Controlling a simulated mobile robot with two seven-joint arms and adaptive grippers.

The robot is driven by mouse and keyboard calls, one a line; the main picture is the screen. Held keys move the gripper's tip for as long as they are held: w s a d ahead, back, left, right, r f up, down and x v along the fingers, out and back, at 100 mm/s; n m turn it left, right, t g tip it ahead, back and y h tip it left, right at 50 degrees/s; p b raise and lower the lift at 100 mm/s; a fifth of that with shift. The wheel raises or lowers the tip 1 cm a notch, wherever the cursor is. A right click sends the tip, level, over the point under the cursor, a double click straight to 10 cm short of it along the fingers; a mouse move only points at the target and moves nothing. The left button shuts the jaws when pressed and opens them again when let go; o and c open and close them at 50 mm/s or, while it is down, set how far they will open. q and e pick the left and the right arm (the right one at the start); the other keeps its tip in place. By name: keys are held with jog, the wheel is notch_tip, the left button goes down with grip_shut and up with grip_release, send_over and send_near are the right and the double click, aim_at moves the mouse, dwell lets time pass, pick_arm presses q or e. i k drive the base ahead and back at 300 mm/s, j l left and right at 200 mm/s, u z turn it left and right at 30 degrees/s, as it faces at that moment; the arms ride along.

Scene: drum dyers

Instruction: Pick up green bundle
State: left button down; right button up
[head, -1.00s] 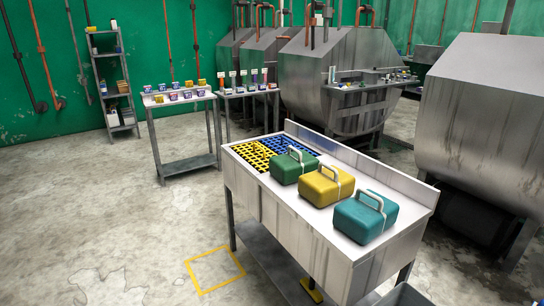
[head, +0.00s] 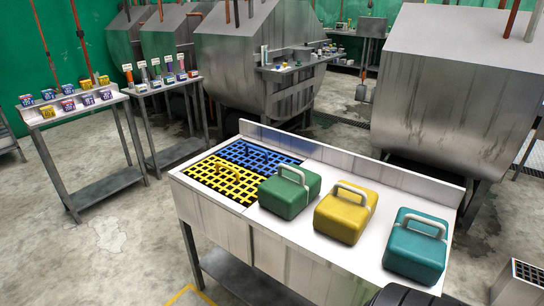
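The green bundle (head: 288,193) is a rounded block with a pale strap and handle on top. It sits upright on the metal counter (head: 315,240), just right of the yellow and blue grids. The yellow bundle (head: 345,213) stands to its right, and the teal bundle (head: 415,246) is further right near the counter's right end. The bundles are apart from each other. Neither of my grippers shows in the head view.
A yellow grid (head: 222,182) and a blue grid (head: 262,155) are set in the counter's left part. A raised back edge (head: 350,165) runs behind the bundles. Large metal drums (head: 460,90) stand behind. A shelf with small tubs (head: 85,112) is at left. Open floor lies front left.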

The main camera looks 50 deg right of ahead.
aim_at(289, 190)
jog(key=i+z, duration=0.3)
jog(key=z, duration=0.15)
jog(key=i+j+z, duration=0.1)
jog(key=i+z, duration=0.15)
jog(key=z, duration=0.2)
jog(key=i+j+z, duration=0.2)
jog(key=z, duration=0.25)
jog(key=i+j+z, duration=0.3)
jog(key=z, duration=0.15)
